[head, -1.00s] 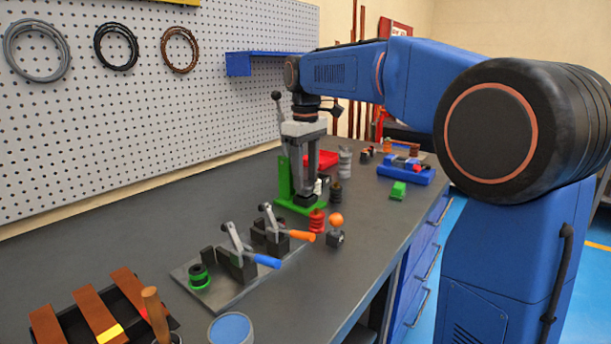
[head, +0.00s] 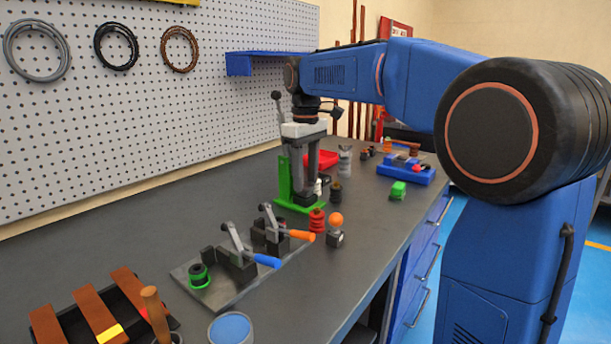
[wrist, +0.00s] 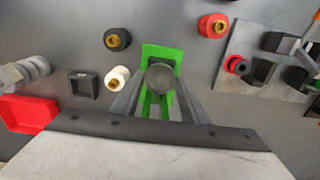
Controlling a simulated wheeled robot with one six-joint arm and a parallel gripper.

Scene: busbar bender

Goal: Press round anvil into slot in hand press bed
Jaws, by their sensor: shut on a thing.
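The green hand press (head: 285,180) stands on the bench with its lever upright. It also shows in the wrist view (wrist: 158,52), where my gripper (wrist: 160,82) reaches down over its bed. The round grey anvil (wrist: 159,76) sits between my fingertips, seen from above as a disc over the green bed. My gripper (head: 306,192) is shut on it, pointing down and low at the press in the head view. The slot is hidden under the anvil and fingers, so I cannot tell how deep the anvil sits.
A steel plate with toggle clamps (head: 232,262) is in front of the press. A red insulator (head: 317,221) and an orange-knobbed piece (head: 336,228) stand close to its front. A white-and-brass piece (wrist: 117,78) and a red tray (wrist: 28,114) lie to the left in the wrist view.

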